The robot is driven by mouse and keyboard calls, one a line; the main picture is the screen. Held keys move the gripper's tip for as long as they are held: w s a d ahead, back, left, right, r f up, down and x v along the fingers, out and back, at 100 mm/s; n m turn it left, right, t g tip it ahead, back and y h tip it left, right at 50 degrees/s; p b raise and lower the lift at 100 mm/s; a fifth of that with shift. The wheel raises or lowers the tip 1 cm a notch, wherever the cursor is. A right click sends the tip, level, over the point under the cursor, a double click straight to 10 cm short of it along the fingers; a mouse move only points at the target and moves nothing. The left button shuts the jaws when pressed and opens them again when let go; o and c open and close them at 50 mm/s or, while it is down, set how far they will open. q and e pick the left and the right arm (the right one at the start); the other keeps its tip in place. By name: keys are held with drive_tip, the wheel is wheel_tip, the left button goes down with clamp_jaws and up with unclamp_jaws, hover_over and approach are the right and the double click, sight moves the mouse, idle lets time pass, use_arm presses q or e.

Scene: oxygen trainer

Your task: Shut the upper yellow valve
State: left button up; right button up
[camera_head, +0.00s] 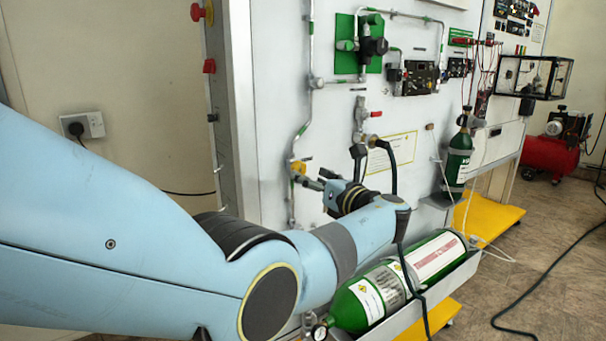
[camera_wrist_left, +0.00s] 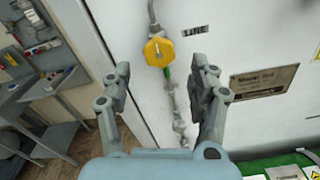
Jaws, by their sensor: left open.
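The upper yellow valve (camera_head: 298,167) sits on a thin vertical pipe near the left edge of the white panel. In the left wrist view its yellow knob (camera_wrist_left: 158,50) faces me, just beyond and between the two fingers. My left gripper (camera_head: 318,180) is close to the valve, at its lower right in the head view. In the left wrist view this gripper (camera_wrist_left: 163,75) is open, with nothing between its fingers. I cannot tell whether a finger touches the knob. My right gripper is not in view.
A green oxygen cylinder (camera_head: 405,280) lies in a tray below my left arm. A black hose (camera_head: 393,165) hangs to the right of the gripper. A metal plate (camera_wrist_left: 264,82) is on the panel right of the fingers. A workbench (camera_wrist_left: 50,85) stands at left.

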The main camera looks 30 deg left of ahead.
use_arm(q)
drive_tip(key=v, duration=0.7)
drive_tip(key=shift+d, duration=0.3)
drive_tip(key=shift+s, duration=0.1)
drive_tip(key=s+a+f+n+g+h+b, duration=0.1)
drive_tip(key=s+f+h, duration=0.25)
drive_tip(key=f, duration=0.85)
drive_tip(key=s+a+f+n+h, duration=0.15)
drive_tip(key=s+f, duration=0.35)
drive_tip(key=f, duration=0.7)
drive_tip(key=s+d+f+n+g+h+b, duration=0.15)
drive_tip(key=s+f+n+h, duration=0.35)
drive_tip(key=s+f, duration=1)
drive_tip(key=s+f+n+g+h, duration=0.1)
drive_tip(key=s+f+n, duration=0.5)
drive_tip(key=s, duration=0.6)
drive_tip(key=s+f+n+g+h+b, duration=0.1)
drive_tip(key=s+f+n+h, duration=0.2)
drive_tip(key=s+f+n, duration=0.3)
drive_tip(key=s+f+n+g+h, duration=0.1)
drive_tip(key=s+f+n, duration=0.5)
drive_tip(key=s, duration=1.1)
drive_tip(key=shift+s+a+g+h+b, duration=0.35)
drive_tip(key=shift+h, duration=0.05)
